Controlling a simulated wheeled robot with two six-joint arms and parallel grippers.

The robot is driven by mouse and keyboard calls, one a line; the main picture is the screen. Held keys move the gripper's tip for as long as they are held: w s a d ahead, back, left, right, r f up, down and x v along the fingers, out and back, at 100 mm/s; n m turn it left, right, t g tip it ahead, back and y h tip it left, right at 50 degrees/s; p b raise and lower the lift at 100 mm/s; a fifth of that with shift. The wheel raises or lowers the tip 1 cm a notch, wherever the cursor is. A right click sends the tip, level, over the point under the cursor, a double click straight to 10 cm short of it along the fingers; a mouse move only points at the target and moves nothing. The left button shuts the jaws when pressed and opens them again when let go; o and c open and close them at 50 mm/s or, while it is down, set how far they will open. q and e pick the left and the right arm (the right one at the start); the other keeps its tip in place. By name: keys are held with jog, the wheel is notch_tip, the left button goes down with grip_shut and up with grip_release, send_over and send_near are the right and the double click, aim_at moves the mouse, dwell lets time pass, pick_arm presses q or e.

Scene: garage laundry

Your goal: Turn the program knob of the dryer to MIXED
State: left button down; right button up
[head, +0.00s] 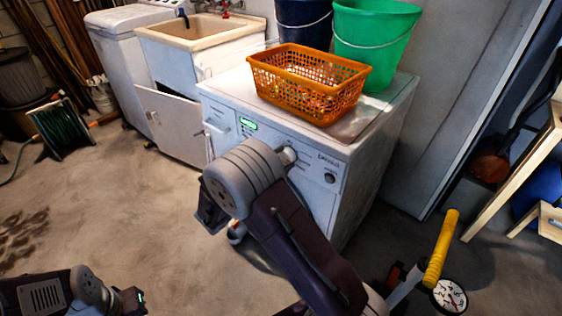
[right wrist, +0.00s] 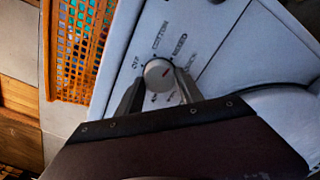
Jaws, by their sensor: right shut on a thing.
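The dryer (head: 330,205) is a white machine, its control panel facing me. My right gripper (right wrist: 160,86) is shut on the knob, one finger on each side. In the head view my right wrist hides most of this contact. My left gripper (head: 132,300) is low at the left, away from the dryer, its fingers unclear.
An orange basket (head: 290,92), a green bucket (head: 375,45) and a dark blue bucket (head: 303,22) stand on the dryer. A sink (head: 200,32) with an open cabinet door (head: 172,125) is to its left. A yellow-handled pump (head: 441,248) stands at the right.

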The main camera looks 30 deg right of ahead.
jog(key=o, duration=1.4)
jog(key=p+v, duration=0.2)
jog(key=v, duration=0.7)
